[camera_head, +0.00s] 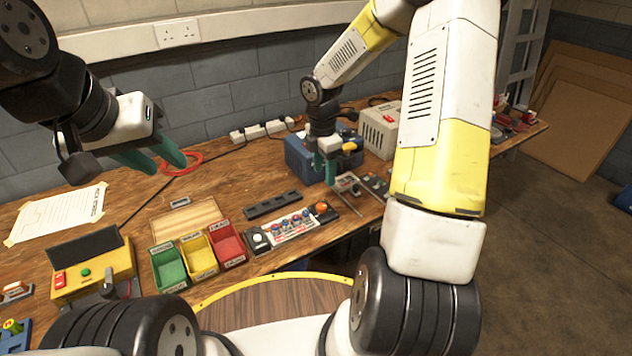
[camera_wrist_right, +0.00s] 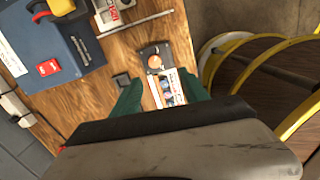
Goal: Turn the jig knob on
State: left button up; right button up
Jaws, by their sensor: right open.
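The jig (camera_head: 290,230) is a long panel on the wooden bench, with a white face, several blue and red parts and a white round part at its left end. An orange knob (camera_head: 321,208) sits on a dark plate at its right end. In the right wrist view the orange knob (camera_wrist_right: 155,62) shows ahead of the fingertips. My right gripper (camera_head: 331,170) is open and empty above the bench, behind the knob; in its wrist view the jig lies below, between the teal fingers (camera_wrist_right: 162,96). My left gripper (camera_head: 165,164) is open and empty above the bench's left part.
Green, yellow and red bins (camera_head: 228,245) stand left of the jig. A yellow box (camera_head: 115,262) with a green button is further left. A blue toolbox (camera_head: 300,160) stands behind my right gripper. A thin metal rod (camera_wrist_right: 136,24) lies near the knob.

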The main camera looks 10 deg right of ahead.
aim_at(322, 205)
jog(key=f+n, duration=0.1)
jog(key=f, duration=0.1)
jog(key=w+f+n, duration=0.1)
jog(key=f, duration=0.1)
jog(key=w+f+n, duration=0.1)
jog(key=f, duration=0.1)
jog(key=shift+a+f+g+y, duration=0.1)
jog(key=shift+f+g+y, duration=0.2)
notch_tip(322, 205, down, 8)
jog(key=shift+r, duration=0.25)
grip_shut()
